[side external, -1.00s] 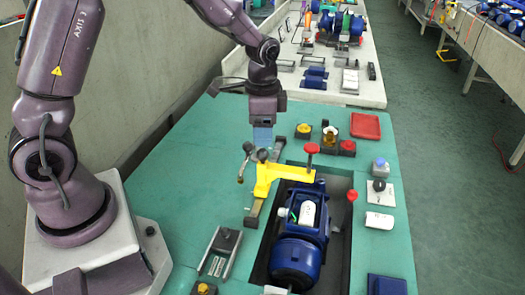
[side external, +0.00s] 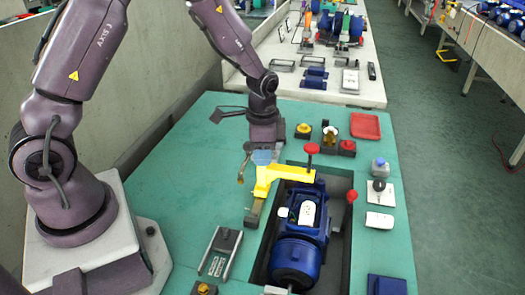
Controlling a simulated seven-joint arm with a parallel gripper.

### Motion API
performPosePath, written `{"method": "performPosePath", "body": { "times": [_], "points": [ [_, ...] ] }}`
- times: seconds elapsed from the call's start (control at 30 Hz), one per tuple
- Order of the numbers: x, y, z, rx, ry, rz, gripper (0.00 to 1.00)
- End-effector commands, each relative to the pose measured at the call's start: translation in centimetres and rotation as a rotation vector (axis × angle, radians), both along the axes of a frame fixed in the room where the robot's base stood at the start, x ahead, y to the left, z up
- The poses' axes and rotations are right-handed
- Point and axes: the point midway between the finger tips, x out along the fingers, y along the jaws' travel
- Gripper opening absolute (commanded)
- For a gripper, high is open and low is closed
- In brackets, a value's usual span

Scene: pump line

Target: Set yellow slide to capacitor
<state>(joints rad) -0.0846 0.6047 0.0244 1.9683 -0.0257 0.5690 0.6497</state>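The yellow slide (side external: 287,173) is an angled yellow arm. It reaches over the far end of the pit that holds the blue motor (side external: 297,255). A red knob (side external: 312,149) on a post stands at its right end. The white capacitor (side external: 307,213) sits on top of the motor, nearer the camera than the slide and apart from it. My gripper (side external: 262,158), with a light blue part at its tip, is down at the slide's left end. Its fingers are too small and hidden to show whether they are open or grip the slide.
A metal lever with a ball end (side external: 248,147) is just left of my gripper. Yellow and red buttons (side external: 303,130) and a red tray (side external: 365,126) stand behind. A grey slotted fixture (side external: 221,251) lies at front left. The green tabletop (side external: 165,190) on the left is clear.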

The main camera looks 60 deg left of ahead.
Motion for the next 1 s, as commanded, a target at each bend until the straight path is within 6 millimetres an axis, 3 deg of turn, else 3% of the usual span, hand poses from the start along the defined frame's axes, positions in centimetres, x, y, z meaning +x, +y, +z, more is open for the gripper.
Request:
{"method": "performPosePath", "body": {
  "times": [0.17, 0.43, 0.77, 0.8, 0.9, 1.0],
  "points": [
    [-0.4, -0.5, 0.1, 0.0, 0.0, -0.002, 0.0],
    [-3.7, -3.8, 0.1, -0.001, 0.0, -0.004, 0.0],
    [-4.0, -4.1, 0.1, 0.0, -0.001, -0.001, 0.0],
    [-4.0, -4.1, 0.1, 0.0, -0.002, -0.001, 0.35],
    [-4.0, -4.1, 0.1, 0.0, -0.001, 0.0, 0.56],
    [-4.0, -4.1, 0.1, 0.0, -0.001, 0.0, 0.56]
  ]
}}
